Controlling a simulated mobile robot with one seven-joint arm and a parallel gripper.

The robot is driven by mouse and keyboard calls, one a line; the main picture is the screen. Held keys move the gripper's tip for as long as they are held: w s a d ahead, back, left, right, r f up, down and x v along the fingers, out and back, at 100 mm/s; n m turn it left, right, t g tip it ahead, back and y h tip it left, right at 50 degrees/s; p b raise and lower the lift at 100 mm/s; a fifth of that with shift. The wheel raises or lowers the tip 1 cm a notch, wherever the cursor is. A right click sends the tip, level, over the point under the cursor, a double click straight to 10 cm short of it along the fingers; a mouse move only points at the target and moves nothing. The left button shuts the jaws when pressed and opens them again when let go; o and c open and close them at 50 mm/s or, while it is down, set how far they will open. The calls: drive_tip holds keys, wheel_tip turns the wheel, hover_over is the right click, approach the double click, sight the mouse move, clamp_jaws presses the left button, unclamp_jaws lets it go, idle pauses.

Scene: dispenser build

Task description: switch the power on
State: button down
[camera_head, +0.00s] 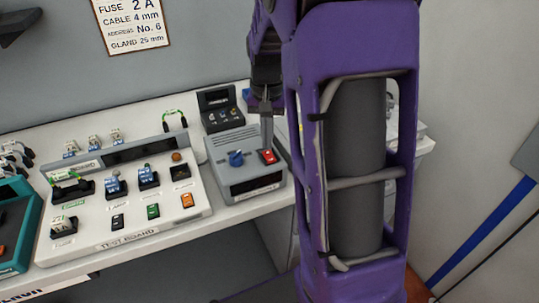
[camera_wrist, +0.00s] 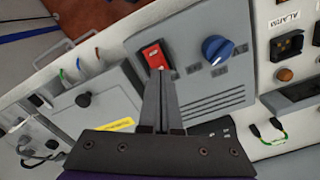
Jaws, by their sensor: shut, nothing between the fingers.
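A grey power unit (camera_head: 243,172) stands on the bench with a blue knob (camera_head: 236,158) and a red switch (camera_head: 268,156) on its top. My gripper (camera_head: 266,108) is shut and empty, pointing down just above the red switch. In the wrist view, my gripper's closed fingertips (camera_wrist: 161,72) lie at the lower edge of the red switch (camera_wrist: 154,56). I cannot tell whether they touch it. The blue knob (camera_wrist: 217,49) is to the right of the switch there. The switch's exact rocker position is too small to read.
A white test board (camera_head: 130,215) with several sockets and buttons lies left of the unit. A small black box (camera_head: 217,108) sits behind it. A teal case (camera_head: 18,225) is at the far left.

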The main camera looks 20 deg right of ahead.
sight(267, 153)
drive_tip(key=shift+f+b, duration=0.6)
drive_tip(key=shift+f, duration=0.35)
idle(0.6)
wheel_tip(267, 153, up, 5)
drive_tip(key=p, duration=0.4)
drive_tip(key=shift+r, duration=1.05)
